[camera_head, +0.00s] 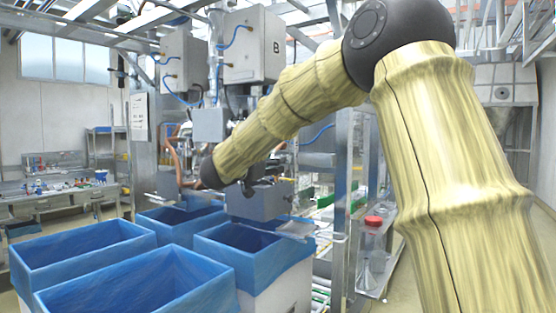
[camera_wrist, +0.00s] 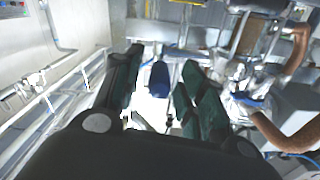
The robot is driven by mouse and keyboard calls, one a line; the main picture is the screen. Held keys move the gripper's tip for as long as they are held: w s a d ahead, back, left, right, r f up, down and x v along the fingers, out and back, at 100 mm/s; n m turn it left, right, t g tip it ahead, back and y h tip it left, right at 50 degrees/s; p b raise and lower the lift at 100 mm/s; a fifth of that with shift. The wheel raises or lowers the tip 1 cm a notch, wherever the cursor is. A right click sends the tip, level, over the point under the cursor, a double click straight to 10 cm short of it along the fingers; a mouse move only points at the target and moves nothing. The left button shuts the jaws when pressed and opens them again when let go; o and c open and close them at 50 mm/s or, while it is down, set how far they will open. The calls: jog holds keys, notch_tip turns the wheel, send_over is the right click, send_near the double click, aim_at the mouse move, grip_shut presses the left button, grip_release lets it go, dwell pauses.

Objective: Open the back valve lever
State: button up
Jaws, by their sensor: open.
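In the wrist view my gripper (camera_wrist: 158,72) is open. Its dark fingers stand apart, one left of the middle and one right of it. A small blue piece (camera_wrist: 159,79), which looks like a lever handle, shows in the gap between the fingers. I cannot tell how far beyond the fingertips it is, and no contact shows. Its lower end lies against a bright background. In the head view my arm reaches left into the machine, and its end hides the lever; my gripper cannot be made out there.
Several blue-lined boxes (camera_head: 82,250) stand in front of the machine. A grey cabinet marked B (camera_head: 252,46) hangs above my forearm. A brown hose (camera_wrist: 284,138) curves right of my gripper. A clear container with a red lid (camera_head: 374,221) stands on a shelf right of the boxes.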

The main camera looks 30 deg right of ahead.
jog(key=shift+p+x, duration=0.4)
jog(key=shift+x, duration=1.7)
grip_shut()
